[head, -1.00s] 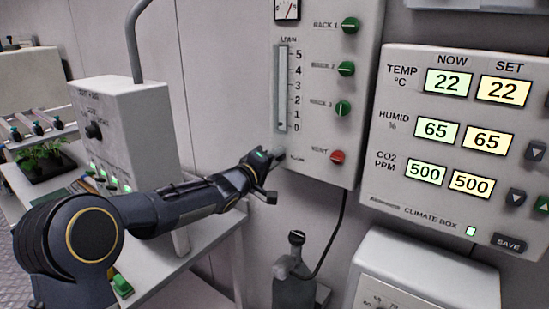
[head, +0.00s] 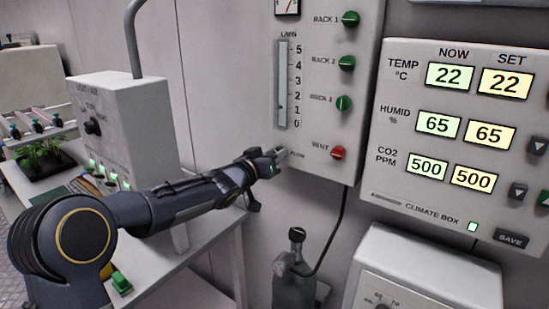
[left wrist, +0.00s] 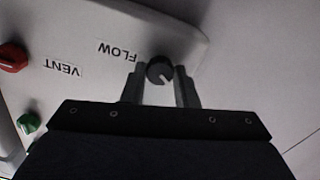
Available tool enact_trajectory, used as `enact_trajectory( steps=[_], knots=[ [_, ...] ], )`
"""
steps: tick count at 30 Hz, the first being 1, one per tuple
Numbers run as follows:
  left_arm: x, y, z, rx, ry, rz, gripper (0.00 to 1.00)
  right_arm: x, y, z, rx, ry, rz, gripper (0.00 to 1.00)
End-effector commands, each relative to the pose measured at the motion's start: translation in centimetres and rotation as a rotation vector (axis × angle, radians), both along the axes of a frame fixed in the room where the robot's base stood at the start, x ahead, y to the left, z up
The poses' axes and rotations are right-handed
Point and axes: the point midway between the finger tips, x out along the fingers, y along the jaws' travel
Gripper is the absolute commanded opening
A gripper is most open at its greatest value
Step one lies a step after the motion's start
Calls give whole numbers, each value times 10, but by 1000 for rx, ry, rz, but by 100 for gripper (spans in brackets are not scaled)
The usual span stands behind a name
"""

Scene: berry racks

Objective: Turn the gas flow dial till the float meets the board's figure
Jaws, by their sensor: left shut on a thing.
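The flow dial is a dark round knob (left wrist: 159,70) under the upside-down FLOW label in the left wrist view. My left gripper (left wrist: 160,84) is shut on it, one finger on each side. In the head view my left gripper (head: 281,154) reaches the panel's lower left corner and hides the dial. The flow tube (head: 282,85) stands above it, with a scale from 0 to 5 L/MIN. A small dark float (head: 281,107) shows in it at about 1. No board with a flow figure can be made out. My right gripper is not in view.
The red VENT knob (head: 338,153) and green rack knobs (head: 344,103) are to the right of the tube. The climate box (head: 450,140) hangs further right. A bottle (head: 294,280) with a black hose stands below. A grey box (head: 125,125) stands on the left bench.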

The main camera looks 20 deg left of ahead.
Motion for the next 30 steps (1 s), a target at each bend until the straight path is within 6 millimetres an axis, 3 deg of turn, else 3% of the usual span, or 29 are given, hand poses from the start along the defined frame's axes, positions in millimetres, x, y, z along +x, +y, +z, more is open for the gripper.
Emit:
enact_trajectory(
  steps=[30],
  knots=[
    [0,0,-3,909,-326,0,4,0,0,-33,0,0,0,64]
  ],
)
